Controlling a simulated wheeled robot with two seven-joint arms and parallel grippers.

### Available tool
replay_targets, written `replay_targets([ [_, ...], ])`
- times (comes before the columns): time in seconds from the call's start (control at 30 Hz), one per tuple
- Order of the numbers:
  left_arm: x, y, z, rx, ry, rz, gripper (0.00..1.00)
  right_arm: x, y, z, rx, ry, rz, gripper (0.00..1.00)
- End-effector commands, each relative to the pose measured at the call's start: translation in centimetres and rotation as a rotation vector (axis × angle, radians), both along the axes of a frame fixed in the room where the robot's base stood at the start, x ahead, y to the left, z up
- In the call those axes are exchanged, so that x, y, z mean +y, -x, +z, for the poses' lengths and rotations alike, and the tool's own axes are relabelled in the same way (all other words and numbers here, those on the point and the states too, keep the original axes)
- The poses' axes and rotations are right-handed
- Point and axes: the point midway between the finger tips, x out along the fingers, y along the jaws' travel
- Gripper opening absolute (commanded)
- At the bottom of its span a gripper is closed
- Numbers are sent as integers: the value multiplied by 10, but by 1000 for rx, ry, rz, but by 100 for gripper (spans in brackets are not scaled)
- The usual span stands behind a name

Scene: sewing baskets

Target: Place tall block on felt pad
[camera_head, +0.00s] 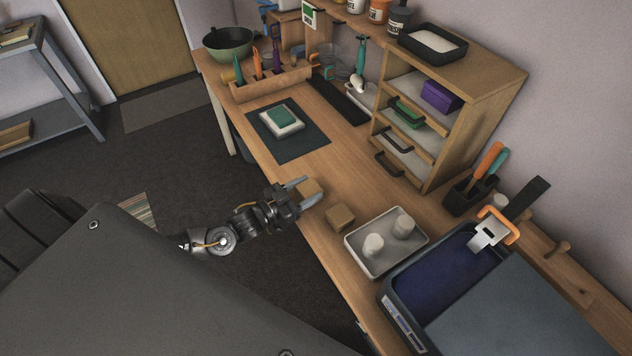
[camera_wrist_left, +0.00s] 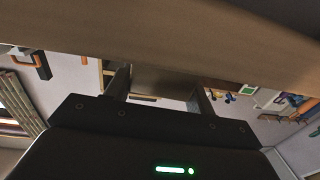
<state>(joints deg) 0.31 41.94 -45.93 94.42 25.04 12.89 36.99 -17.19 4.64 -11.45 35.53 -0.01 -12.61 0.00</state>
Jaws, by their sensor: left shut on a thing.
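My left gripper (camera_head: 300,192) is shut on a wooden block (camera_head: 311,188) at the front edge of the workbench. In the left wrist view the two fingers (camera_wrist_left: 161,92) stand either side of this block (camera_wrist_left: 165,80). A second wooden block (camera_head: 340,217) stands on the bench just to the right. I cannot tell from its shape which block is the taller. A dark square mat (camera_head: 310,139), perhaps the felt pad, lies farther back on the bench, with a green-topped white pad (camera_head: 283,119) on it. My right gripper is out of view.
A tray (camera_head: 365,267) with two white cylinders and a dark blue bin (camera_head: 440,277) stand to the right. A wooden shelf unit (camera_head: 450,130) stands behind. A tool rack (camera_head: 270,84) and a green bowl (camera_head: 229,46) are beyond the mat. Bench between block and mat is clear.

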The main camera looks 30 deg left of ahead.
Motion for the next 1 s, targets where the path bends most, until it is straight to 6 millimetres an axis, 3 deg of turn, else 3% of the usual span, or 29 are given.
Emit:
replay_targets([
  [0.17, -13, -28, 5, -4, 0, 1, 30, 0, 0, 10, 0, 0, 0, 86],
  [0.27, -15, -31, 7, -3, 1, 1, 30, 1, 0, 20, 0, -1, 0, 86],
  [0.7, -15, -32, -1, -2, 1, 0, 30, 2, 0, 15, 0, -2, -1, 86],
  [0.73, -15, -31, -2, -1, 0, 0, 56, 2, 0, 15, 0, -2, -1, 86],
  [0.9, -15, -31, 0, -1, 0, 0, 76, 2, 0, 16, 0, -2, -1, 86],
  [1.0, -15, -31, 0, -1, 0, 0, 76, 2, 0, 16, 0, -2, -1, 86],
])
